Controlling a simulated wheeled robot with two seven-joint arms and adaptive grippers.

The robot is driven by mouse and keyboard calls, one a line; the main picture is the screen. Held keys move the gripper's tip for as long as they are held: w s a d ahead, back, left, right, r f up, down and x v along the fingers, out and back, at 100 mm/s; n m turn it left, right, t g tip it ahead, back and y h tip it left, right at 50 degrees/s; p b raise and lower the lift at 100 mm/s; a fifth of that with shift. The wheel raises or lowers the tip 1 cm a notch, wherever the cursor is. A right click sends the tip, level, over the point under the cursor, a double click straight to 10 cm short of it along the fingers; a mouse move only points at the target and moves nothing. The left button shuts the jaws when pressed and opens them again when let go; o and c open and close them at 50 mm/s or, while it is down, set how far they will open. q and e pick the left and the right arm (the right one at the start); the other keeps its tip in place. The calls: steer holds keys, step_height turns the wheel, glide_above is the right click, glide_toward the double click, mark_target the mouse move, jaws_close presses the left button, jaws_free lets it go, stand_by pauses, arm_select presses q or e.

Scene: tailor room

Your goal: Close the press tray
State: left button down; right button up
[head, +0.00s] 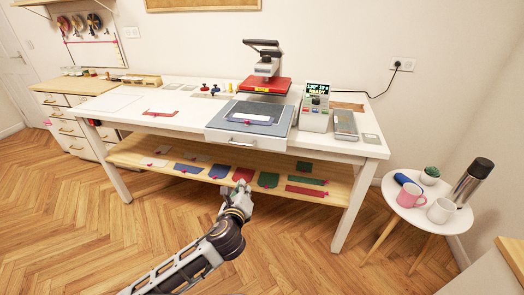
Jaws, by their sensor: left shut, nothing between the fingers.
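The heat press (267,70) stands at the back of the white table, with its red upper plate raised. Its grey press tray (275,128) is slid out toward the front edge of the table. A small patterned piece (248,119) lies on the tray. A handle (244,138) shows on the tray's front face. My left gripper (240,186) is shut and empty, in front of the lower shelf and below the tray, apart from it. My right gripper is not in view.
A control box (315,107) with a lit display stands right of the tray. The lower wooden shelf (220,172) holds several coloured fabric pieces. A round side table (428,213) with mugs and a flask stands at the right. The floor in front is clear.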

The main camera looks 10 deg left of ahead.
arm_select(q)
steer(key=w+r+m+t, duration=0.1)
steer(key=m, duration=0.2)
steer(key=w+d+r+m+t+h, duration=0.1)
steer(key=m, duration=0.2)
steer(key=w+d+r+m+h, duration=0.1)
steer(key=r+m, duration=0.1)
steer(key=m, duration=0.1)
steer(key=shift+w+d+t, duration=0.1)
steer(key=shift+w+t, duration=0.15)
steer(key=shift+t, duration=0.15)
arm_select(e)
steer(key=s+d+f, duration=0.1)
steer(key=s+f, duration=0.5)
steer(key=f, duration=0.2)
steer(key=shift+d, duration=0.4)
arm_select(q)
steer(key=shift+w, duration=0.15)
steer(key=b, duration=0.1)
glide_toward(264, 145)
steer(key=w, duration=0.4)
steer(key=shift+w, duration=1.55)
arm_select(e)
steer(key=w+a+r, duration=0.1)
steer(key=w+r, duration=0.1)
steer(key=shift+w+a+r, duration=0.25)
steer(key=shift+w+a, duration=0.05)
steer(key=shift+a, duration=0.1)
